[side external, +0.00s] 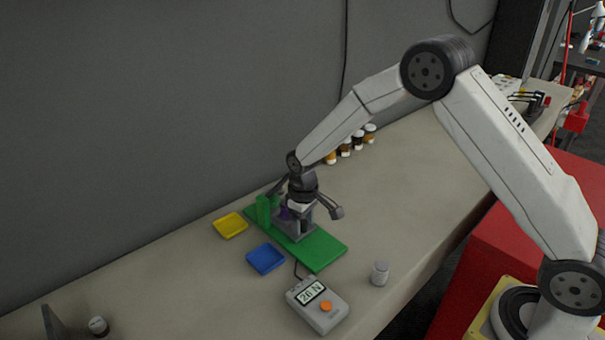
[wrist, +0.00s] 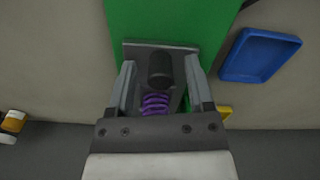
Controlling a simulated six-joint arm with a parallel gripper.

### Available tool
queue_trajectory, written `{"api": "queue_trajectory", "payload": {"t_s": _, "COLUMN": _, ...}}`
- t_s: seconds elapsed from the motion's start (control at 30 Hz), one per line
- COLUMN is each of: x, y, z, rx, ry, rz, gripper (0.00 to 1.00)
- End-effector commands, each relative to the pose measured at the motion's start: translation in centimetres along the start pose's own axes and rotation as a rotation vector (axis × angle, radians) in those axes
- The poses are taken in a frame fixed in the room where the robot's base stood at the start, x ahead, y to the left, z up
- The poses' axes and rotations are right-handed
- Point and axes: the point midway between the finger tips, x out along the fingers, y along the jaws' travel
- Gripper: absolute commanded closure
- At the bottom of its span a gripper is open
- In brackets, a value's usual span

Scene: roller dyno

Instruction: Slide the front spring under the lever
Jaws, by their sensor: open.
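A purple coil spring (wrist: 155,104) stands in a grey fixture (side external: 300,226) on a green base plate (side external: 322,252). A little of the spring (side external: 285,213) shows in the side view below my gripper. My gripper (side external: 306,206) is open over the fixture, pointing down. In the wrist view its fingers (wrist: 160,80) lie on either side of the spring and a dark cylinder (wrist: 160,66), with no clear grip on either. A green upright block (side external: 264,209) stands at the plate's far left end. I cannot make out the lever clearly, nor whether the spring is under it.
A yellow tray (side external: 231,226) and a blue tray (side external: 266,259) lie left of the plate. A grey meter (side external: 318,306) reading 26 N sits in front, with a cable. A small jar (side external: 380,272) stands to the right. Several bottles (side external: 357,141) line the wall.

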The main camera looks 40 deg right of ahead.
Motion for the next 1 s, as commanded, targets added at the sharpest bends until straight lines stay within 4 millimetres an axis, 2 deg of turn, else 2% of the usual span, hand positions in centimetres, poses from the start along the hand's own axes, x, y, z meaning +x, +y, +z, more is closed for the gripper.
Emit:
{"api": "queue_trajectory", "payload": {"t_s": 0.27, "x": -0.8, "y": 0.0, "z": 0.0, "rx": 0.0, "ry": 0.0, "rz": 0.0, "gripper": 0.33}}
{"api": "queue_trajectory", "payload": {"t_s": 0.8, "x": -7.0, "y": 0.0, "z": 0.0, "rx": 0.0, "ry": 0.002, "rz": 0.0, "gripper": 0.33}}
{"api": "queue_trajectory", "payload": {"t_s": 1.0, "x": -7.8, "y": 0.0, "z": 0.0, "rx": 0.0, "ry": 0.001, "rz": 0.0, "gripper": 0.33}}
